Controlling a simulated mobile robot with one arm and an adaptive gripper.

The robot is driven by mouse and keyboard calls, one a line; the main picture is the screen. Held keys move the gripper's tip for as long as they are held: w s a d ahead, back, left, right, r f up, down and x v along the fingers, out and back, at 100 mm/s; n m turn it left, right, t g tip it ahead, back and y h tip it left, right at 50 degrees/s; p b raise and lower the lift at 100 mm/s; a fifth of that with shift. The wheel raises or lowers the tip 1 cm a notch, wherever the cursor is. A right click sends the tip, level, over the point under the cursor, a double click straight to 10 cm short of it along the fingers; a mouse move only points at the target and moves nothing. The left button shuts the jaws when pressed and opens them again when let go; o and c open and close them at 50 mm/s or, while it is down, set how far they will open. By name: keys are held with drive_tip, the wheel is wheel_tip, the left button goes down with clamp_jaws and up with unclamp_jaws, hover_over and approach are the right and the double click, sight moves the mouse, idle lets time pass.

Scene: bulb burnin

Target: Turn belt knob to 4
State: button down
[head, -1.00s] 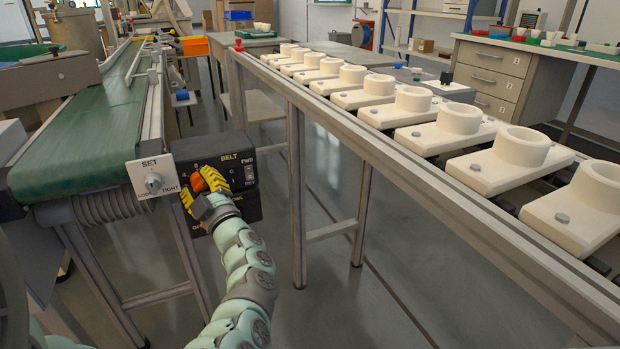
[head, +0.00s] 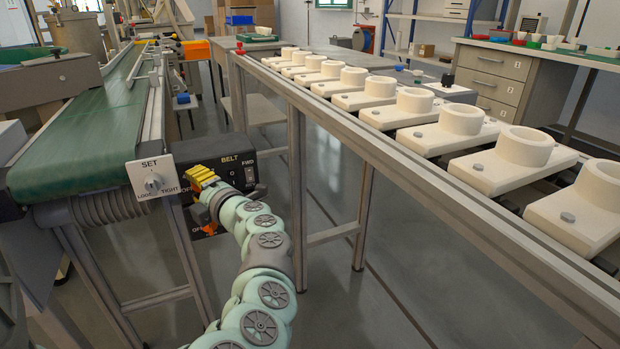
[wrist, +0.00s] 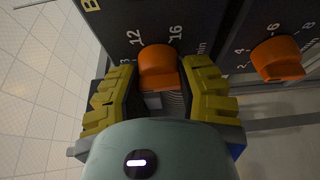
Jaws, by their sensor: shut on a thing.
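The black BELT panel (head: 236,168) hangs under the conveyor's near right end, with a FWD switch (head: 250,173) on its right. My gripper (head: 203,180) is at the panel's left part, its yellow fingers hiding the belt knob in the head view. In the wrist view the orange belt knob (wrist: 158,66) sits between the two yellow fingers, and my gripper is shut on it. The numbers 12 and 16 show beside it. Where its pointer stands cannot be told.
Another orange knob (wrist: 277,60), numbered 2 to 8, is on a neighbouring box. The white SET plate (head: 152,177) with its small knob is close left of my gripper. The conveyor (head: 90,140) and a rail frame (head: 330,125) with white holders flank the open floor.

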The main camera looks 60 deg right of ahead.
drive_tip(key=c, duration=1.7)
unclamp_jaws()
drive_tip(key=n+g+p, duration=0.2)
drive_tip(key=n, duration=0.2)
drive_tip(key=shift+f+n+g+h+p, duration=0.1)
drive_tip(key=shift+n+g+h+p, duration=0.3)
drive_tip(key=shift+n+p, duration=0.7)
drive_tip(key=o, duration=1.2)
drive_tip(key=shift+c, duration=0.2)
